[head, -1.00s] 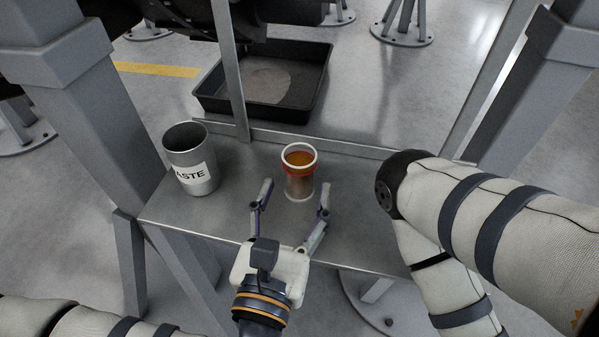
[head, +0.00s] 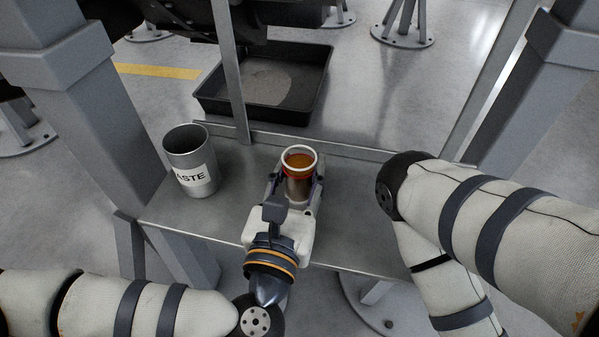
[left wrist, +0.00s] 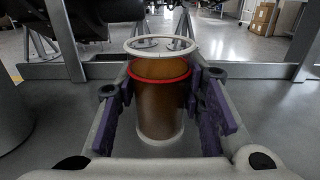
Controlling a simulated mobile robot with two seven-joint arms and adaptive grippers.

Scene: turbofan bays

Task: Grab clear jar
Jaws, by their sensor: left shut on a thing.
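The clear jar (head: 299,176) stands upright on the metal shelf (head: 235,208). It holds amber-brown liquid and has a white rim and a red band. My left gripper (head: 296,182) is shut on the jar, with one finger on each side of its body. In the left wrist view the jar (left wrist: 160,105) stands upright between the purple-padded fingers of the gripper (left wrist: 160,90). The right gripper is not in view.
A grey metal bin (head: 190,160) marked with "ASTE" letters stands on the shelf left of the jar. A black drip tray (head: 212,98) lies on the floor behind. Grey posts flank the shelf. The shelf's right part is clear.

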